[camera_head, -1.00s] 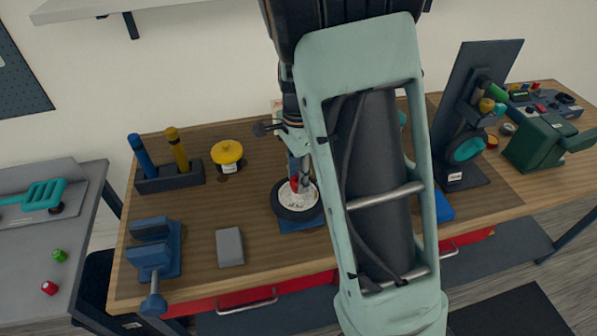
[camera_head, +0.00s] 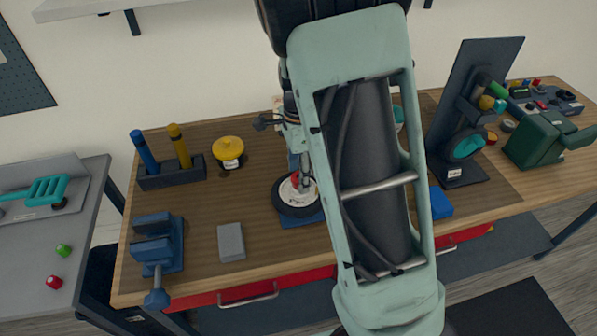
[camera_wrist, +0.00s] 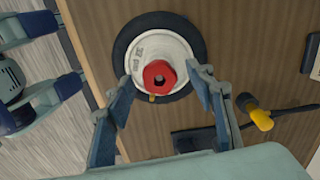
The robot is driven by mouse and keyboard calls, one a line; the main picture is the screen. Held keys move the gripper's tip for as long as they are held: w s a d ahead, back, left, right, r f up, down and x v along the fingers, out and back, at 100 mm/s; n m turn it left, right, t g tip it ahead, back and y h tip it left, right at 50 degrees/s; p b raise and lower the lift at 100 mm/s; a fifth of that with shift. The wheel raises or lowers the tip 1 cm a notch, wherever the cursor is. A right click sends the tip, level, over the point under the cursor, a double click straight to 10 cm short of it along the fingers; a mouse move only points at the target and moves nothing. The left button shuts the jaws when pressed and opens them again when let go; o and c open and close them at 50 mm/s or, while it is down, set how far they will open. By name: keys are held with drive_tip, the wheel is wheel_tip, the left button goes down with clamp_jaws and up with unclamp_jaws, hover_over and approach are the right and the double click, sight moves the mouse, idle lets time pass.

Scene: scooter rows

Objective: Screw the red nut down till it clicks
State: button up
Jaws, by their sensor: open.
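In the head view the nut (camera_head: 295,179) is partly covered by my gripper, and the wheel (camera_head: 292,207) lies flat on a blue base on the bench. My gripper (camera_wrist: 160,80) is open above the hub, one finger on each side of the nut. In the wrist view gaps show between both fingers and the nut. I cannot tell whether the nut is fully seated.
The wooden bench (camera_head: 262,247) carries a blue vise (camera_head: 157,247), a grey block (camera_head: 231,241), a yellow knob (camera_head: 228,149) and a dark upright stand (camera_head: 481,88). A red cap (camera_head: 54,282) and a green cap (camera_head: 63,249) lie on the left side table. My arm hides the bench's middle.

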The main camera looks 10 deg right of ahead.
wheel_tip(320, 180, up, 12)
idle(0.5)
drive_tip(key=n+b, duration=0.1)
drive_tip(key=n, duration=2)
drive_tip(key=shift+n, duration=0.4)
